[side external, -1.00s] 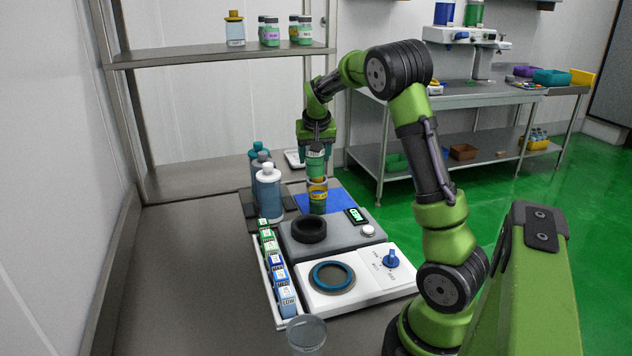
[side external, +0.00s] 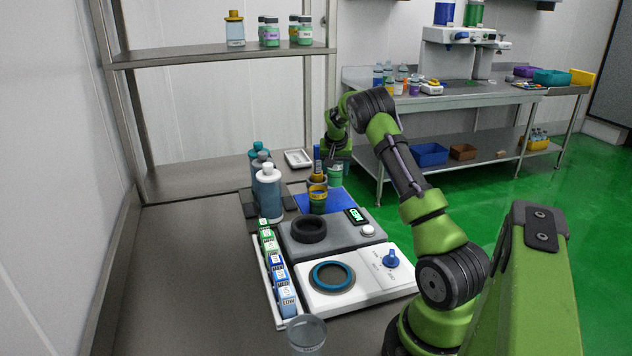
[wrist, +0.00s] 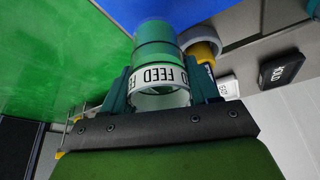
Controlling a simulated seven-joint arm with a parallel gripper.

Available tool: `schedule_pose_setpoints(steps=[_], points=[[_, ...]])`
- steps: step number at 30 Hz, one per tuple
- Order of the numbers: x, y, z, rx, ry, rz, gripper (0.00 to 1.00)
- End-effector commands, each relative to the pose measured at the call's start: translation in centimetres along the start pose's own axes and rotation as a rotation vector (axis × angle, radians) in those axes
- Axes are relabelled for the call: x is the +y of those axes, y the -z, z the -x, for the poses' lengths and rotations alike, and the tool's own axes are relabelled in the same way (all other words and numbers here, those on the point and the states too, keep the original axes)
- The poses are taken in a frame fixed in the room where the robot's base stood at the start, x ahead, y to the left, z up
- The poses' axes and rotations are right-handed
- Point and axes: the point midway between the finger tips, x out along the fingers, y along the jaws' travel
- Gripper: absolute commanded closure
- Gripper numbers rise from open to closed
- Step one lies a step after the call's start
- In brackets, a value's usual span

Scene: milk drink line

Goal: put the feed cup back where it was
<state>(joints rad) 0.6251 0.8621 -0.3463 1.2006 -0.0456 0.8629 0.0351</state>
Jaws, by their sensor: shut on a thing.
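The feed cup (wrist: 156,50) is a green see-through cup with a white band reading FEED. My gripper (wrist: 162,88) is shut on it, with a teal finger on either side of the band. In the side view, the cup (side external: 335,177) hangs below my gripper (side external: 338,158), behind and right of a yellow container (side external: 317,199) with a blue-topped piece standing up from it. That container stands on the blue mat (side external: 304,205). I cannot tell whether the cup touches a surface.
A grey unit with a black ring (side external: 308,229) and a white unit with a blue ring (side external: 332,276) stand in front. Several bottles (side external: 268,190) stand left of the mat. A small white tray (side external: 298,158) lies behind. A clear cup (side external: 306,335) is at the front.

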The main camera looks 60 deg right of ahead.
Motion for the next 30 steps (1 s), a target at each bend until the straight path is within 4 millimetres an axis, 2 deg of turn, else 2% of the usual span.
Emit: schedule_pose_setpoints(steps=[3,6,19,20,24,30], points=[[0.1,-0.9,-2.0,-0.003,-0.003,0.001,0.84],[0.1,-1.2,-2.9,-0.001,-0.001,0.000,0.84],[0.0,-1.4,-3.4,0.000,-0.001,0.000,0.84],[0.0,-1.5,-3.5,-0.001,-0.001,0.000,0.38],[0.0,-1.5,-3.4,-0.001,-0.001,0.000,0.16],[0.0,-1.5,-3.4,-0.001,-0.001,0.001,0.15]])
